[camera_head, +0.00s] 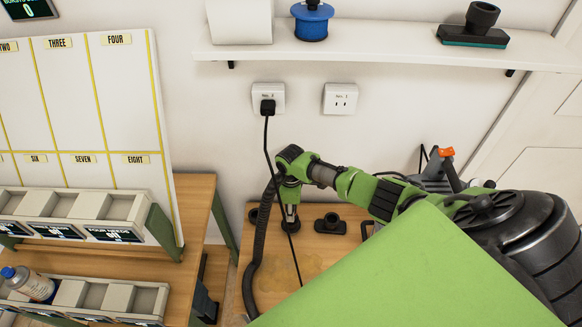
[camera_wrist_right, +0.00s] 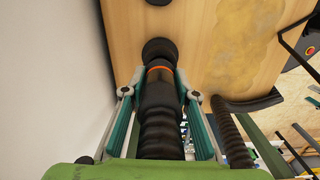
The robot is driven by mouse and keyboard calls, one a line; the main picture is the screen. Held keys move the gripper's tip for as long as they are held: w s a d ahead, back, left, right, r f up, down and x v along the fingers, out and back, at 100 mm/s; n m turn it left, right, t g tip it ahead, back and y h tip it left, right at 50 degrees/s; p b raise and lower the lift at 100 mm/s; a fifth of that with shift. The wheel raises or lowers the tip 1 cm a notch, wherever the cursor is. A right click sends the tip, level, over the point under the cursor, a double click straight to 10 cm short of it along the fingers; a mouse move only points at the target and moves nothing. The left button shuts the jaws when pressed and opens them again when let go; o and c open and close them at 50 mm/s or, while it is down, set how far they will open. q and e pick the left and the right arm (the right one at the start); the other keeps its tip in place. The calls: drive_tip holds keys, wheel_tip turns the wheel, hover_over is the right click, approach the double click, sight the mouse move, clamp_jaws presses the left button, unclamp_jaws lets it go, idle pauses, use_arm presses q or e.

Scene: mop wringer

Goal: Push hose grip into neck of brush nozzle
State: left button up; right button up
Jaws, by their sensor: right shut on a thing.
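My right gripper (camera_head: 290,224) points down over the wooden table beside the wall. In the right wrist view my right gripper (camera_wrist_right: 160,100) is shut on the black ribbed hose grip (camera_wrist_right: 160,92), which has an orange ring near its end. The end of the grip is at a dark round part (camera_wrist_right: 160,48) on the table; I cannot tell whether it is inside or just above it. A black nozzle (camera_head: 330,224) stands on the table right of the gripper. A nozzle with a teal base and black neck (camera_head: 476,28) stands on the shelf. My left gripper is not in view.
The black hose (camera_head: 252,262) hangs left of the gripper. A power cord (camera_head: 274,165) runs down from the wall socket (camera_head: 268,97) past the gripper. A shelf (camera_head: 380,47) crosses the wall above. Grey bins (camera_head: 100,205) stand at left.

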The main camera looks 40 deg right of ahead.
drive_tip(key=shift+f+b, duration=0.85)
drive_tip(key=shift+f, duration=0.35)
idle(0.4)
drive_tip(key=o, duration=1.2)
drive_tip(key=shift+c, duration=0.2)
drive_tip(key=shift+r, duration=0.2)
wheel_tip(320, 180, up, 12)
drive_tip(key=shift+f, duration=0.15)
